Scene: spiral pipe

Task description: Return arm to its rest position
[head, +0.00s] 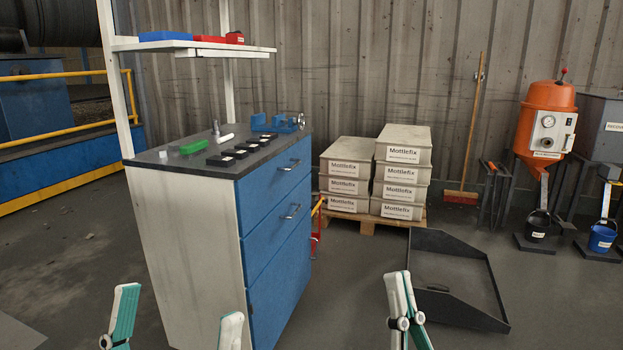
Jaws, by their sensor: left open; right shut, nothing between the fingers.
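My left gripper (180,302) is at the bottom left of the head view, its two white and teal fingers spread wide with nothing between them. It is in front of the blue and white workbench cabinet (275,225). My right gripper (398,277) is at the bottom, right of the cabinet, with its fingers together and nothing held. It appears in front of the floor near the black tray (455,312). Most of both arms is out of view below.
The cabinet's dark top (160,160) holds a green block (193,147), several black blocks and a blue fixture (275,123). A shelf (195,46) stands above it. Mottlefix boxes (402,150) are stacked on a pallet behind. An orange machine (547,115) stands at the right.

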